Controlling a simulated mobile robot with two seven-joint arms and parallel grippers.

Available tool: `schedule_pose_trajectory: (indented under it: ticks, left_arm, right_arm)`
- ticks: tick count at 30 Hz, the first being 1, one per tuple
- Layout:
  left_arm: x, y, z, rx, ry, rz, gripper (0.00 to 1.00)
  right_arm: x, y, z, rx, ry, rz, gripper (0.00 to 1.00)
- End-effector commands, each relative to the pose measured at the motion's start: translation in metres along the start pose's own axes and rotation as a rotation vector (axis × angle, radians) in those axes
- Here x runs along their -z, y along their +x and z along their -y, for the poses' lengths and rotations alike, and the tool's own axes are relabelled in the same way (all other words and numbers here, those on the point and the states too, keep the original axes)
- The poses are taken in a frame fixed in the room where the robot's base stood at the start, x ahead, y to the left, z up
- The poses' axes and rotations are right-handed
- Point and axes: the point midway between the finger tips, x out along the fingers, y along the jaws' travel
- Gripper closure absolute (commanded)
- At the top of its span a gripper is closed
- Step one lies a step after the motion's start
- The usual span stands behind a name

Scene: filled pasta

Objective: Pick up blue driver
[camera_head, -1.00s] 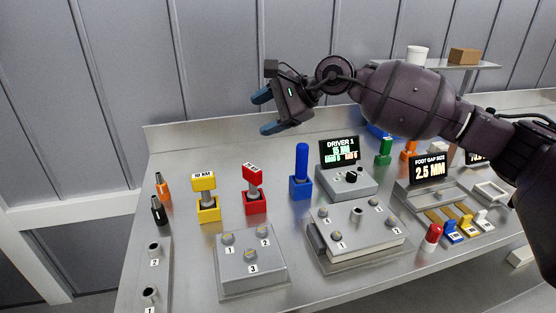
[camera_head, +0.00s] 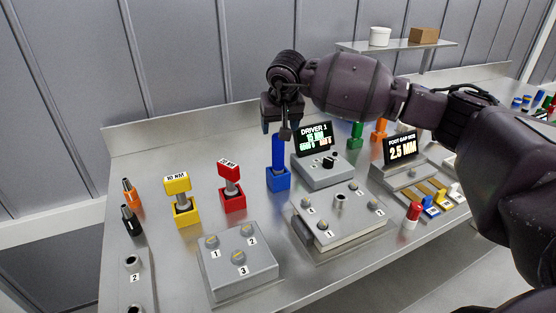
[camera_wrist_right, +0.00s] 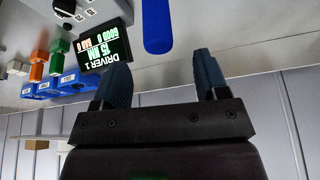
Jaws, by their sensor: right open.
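The blue driver (camera_head: 278,152) stands upright in its blue holder (camera_head: 279,180) on the metal bench, left of the DRIVER 1 display. In the right wrist view the blue driver (camera_wrist_right: 157,25) reaches in from the top edge, its end a little beyond the gap between my fingers. My right gripper (camera_head: 282,125) points down just above the driver's top and partly overlaps it in the head view. In the wrist view the right gripper (camera_wrist_right: 162,78) is open, with nothing between its two blue fingers. My left gripper is not in view.
The DRIVER 1 display (camera_head: 313,138) stands close to the right of the driver. A red driver (camera_head: 230,180) and a yellow driver (camera_head: 178,190) stand to its left. Grey fixture blocks (camera_head: 238,268) lie in front. The bench behind the drivers is mostly clear.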

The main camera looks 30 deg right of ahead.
Motion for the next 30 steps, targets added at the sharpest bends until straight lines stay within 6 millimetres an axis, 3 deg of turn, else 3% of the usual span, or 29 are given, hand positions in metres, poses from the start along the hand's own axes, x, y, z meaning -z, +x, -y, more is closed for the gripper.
schedule_pose_trajectory:
  ticks: [3, 10, 18, 29, 30]
  left_arm:
    - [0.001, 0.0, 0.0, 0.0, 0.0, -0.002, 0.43]
    - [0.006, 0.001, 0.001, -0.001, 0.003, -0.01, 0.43]
    - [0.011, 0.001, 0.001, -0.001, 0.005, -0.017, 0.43]
    - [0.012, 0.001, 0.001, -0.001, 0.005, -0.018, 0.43]
    - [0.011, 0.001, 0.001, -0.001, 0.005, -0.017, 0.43]
  right_arm:
    - [-0.001, 0.018, 0.0, 0.0, 0.002, 0.003, 0.33]
    - [-0.001, 0.037, -0.001, 0.0, 0.002, 0.003, 0.33]
    - [-0.001, 0.071, -0.002, 0.002, 0.003, 0.002, 0.33]
    - [-0.001, 0.08, -0.003, 0.001, 0.002, 0.0, 0.33]
    - [-0.001, 0.08, -0.003, 0.001, 0.002, 0.0, 0.39]
